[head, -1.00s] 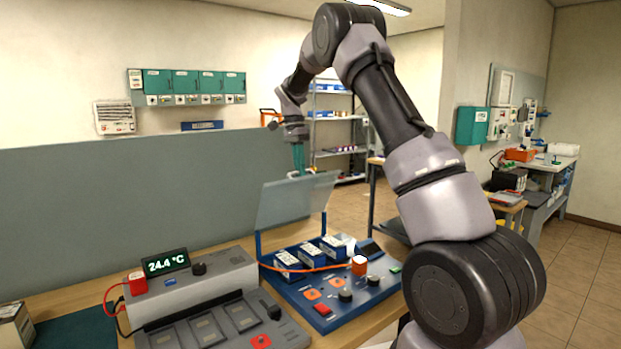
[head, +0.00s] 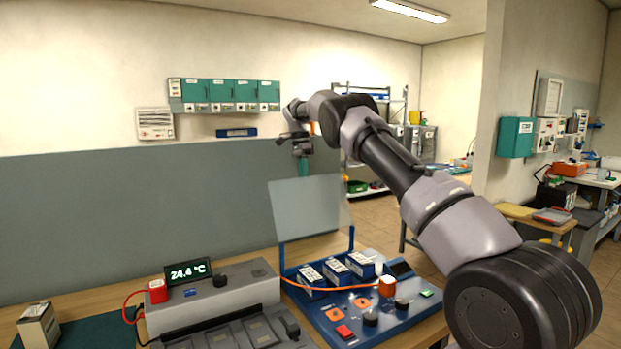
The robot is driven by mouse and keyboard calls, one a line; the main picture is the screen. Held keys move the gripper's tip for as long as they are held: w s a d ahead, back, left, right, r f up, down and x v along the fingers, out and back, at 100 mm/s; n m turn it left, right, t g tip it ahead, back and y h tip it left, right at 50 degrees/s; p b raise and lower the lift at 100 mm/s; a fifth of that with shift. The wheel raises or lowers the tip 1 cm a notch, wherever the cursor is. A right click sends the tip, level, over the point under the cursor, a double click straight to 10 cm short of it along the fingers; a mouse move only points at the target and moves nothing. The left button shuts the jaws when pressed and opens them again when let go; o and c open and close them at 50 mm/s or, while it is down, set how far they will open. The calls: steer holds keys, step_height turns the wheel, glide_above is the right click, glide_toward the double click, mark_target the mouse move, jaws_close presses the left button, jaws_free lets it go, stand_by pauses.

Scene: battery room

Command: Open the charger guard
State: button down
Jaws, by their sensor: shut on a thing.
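The charger guard (head: 311,212) is a clear, greyish panel standing steeply raised on blue posts at the back of the blue charger (head: 372,318). My gripper (head: 303,172) is at the middle of the guard's top edge, pointing down, and is shut on it. The fingertips are small and partly hidden behind the panel. Under the raised guard, several white-and-blue battery packs (head: 334,273) sit in the charger. An orange cable (head: 337,288) runs across their front to an orange block (head: 387,287).
A grey device (head: 213,295) with a 24.4 °C display (head: 190,271) stands left of the charger on the wooden bench. A grey partition (head: 130,205) rises behind. A small box (head: 38,325) is at the far left. Shelving (head: 372,187) stands beyond.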

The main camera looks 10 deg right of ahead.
steer(key=shift+w+a+f, duration=0.15)
steer(key=shift+w+f, duration=0.05)
steer(key=shift+w, duration=0.2)
steer(key=shift+r, duration=0.1)
steer(key=c, duration=0.9)
jaws_free()
